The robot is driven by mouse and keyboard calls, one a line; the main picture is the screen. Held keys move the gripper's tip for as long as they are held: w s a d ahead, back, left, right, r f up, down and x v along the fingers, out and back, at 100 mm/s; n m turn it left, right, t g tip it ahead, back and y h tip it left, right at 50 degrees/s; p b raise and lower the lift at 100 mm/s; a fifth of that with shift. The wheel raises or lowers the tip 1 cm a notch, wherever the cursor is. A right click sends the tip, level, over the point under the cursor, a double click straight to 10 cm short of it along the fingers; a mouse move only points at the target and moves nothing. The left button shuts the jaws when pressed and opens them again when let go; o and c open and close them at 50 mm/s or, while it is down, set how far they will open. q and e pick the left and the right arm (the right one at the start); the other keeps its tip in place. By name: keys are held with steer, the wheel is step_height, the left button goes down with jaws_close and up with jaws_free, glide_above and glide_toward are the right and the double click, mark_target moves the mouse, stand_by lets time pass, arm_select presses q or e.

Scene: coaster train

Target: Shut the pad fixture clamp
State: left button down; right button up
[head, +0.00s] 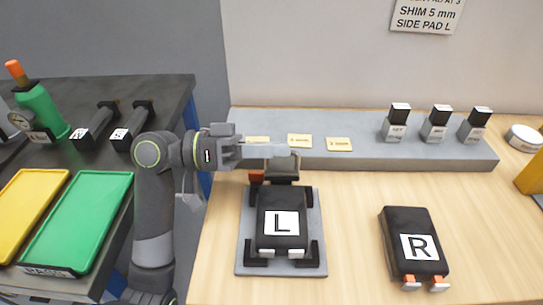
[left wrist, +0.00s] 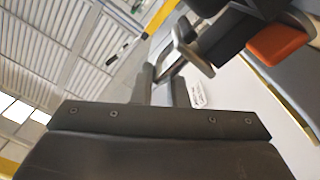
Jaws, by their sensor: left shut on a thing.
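The pad fixture (head: 232,262) is a grey plate on the wooden table, with black corner stops around a black pad marked L (head: 268,205). Its clamp (head: 283,172) is at the back edge, dark, with an orange piece (head: 257,175) beside it; the orange piece also shows in the left wrist view (left wrist: 278,40). My left gripper (head: 284,151) reaches in from the left, over the clamp's top, and is shut on the clamp handle; the fingers hide part of it. A bright metal bar (left wrist: 192,52) lies by the fingers in the left wrist view. My right gripper is out of view.
A pad marked R (head: 408,225) lies right of the fixture. Behind, a grey shelf (head: 365,155) carries yellow labels and several dark-topped blocks (head: 435,128). Green (head: 85,215) and yellow (head: 27,205) trays are on the dark bench at left. The table between the pads is clear.

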arm_select(q)
steer(key=shift+s+f, duration=0.15)
steer(key=shift+f, duration=0.25)
steer(key=c, duration=1.7)
jaws_free()
steer(key=shift+o, duration=0.9)
steer(key=shift+s, duration=0.15)
steer(key=shift+s+r, duration=0.1)
steer(key=shift+r, duration=0.05)
steer(key=shift+r, duration=0.1)
